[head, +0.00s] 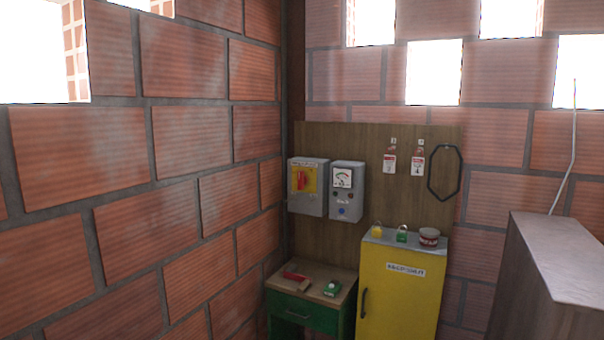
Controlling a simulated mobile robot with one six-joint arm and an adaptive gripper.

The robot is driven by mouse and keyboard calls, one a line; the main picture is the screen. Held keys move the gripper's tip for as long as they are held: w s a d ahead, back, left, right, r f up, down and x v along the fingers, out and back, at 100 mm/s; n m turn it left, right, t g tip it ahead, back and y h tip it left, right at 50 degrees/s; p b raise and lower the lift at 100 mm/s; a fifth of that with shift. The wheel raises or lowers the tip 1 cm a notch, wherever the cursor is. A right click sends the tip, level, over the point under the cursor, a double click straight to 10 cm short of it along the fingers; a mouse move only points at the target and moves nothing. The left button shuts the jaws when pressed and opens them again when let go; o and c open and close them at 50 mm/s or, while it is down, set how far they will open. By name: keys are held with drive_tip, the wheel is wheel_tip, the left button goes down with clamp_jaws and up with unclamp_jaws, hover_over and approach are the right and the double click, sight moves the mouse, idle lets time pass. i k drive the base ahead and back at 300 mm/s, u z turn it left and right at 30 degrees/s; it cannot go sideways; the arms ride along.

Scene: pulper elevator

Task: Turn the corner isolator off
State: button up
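The corner isolator (320,203) is a grey box on a wooden backboard in the corner of the brick room. Its front has a yellow plate with a red handle (300,180). The handle looks roughly upright, but it is too small to read its marked position. My gripper is not in view.
A grey meter box (346,205) hangs right of the isolator. Below stand a green-fronted table (330,318) with small red and green items and a yellow cabinet (400,300) with padlocks and a tin (429,238) on top. Tags and a black loop hang right. A large box-like block (530,270) stands at right.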

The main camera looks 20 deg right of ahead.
sight(303, 180)
drive_tip(key=z, duration=0.35)
drive_tip(key=i, duration=0.95)
drive_tip(key=z, duration=0.4)
